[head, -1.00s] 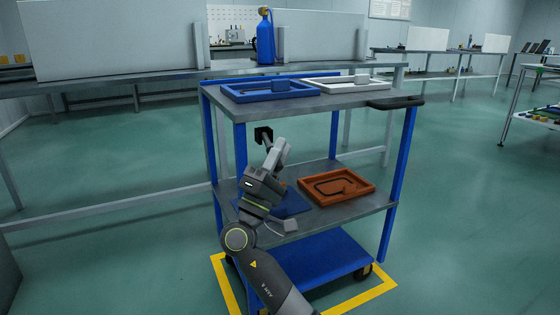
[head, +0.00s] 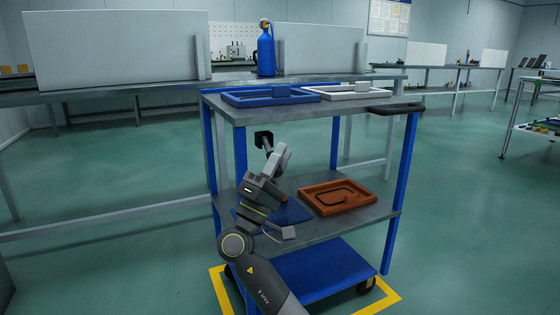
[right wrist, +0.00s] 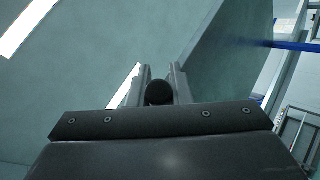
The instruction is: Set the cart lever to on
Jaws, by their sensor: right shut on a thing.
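The cart lever is small and dark, with a black mount (head: 263,137) beside the front left blue post of the cart (head: 405,190), below the top shelf. My right gripper (head: 279,156) is at the lever's end. In the right wrist view its fingers (right wrist: 158,84) are shut on the lever's round black knob (right wrist: 159,93). The fingers hide part of the lever, and I see no on or off marking. My left gripper is not in view.
A blue tray (head: 238,101) and a white tray (head: 392,92) sit on the cart's top shelf, just above my right gripper. An orange tray (head: 369,201) and a blue mat-like thing (head: 293,212) are on the middle shelf.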

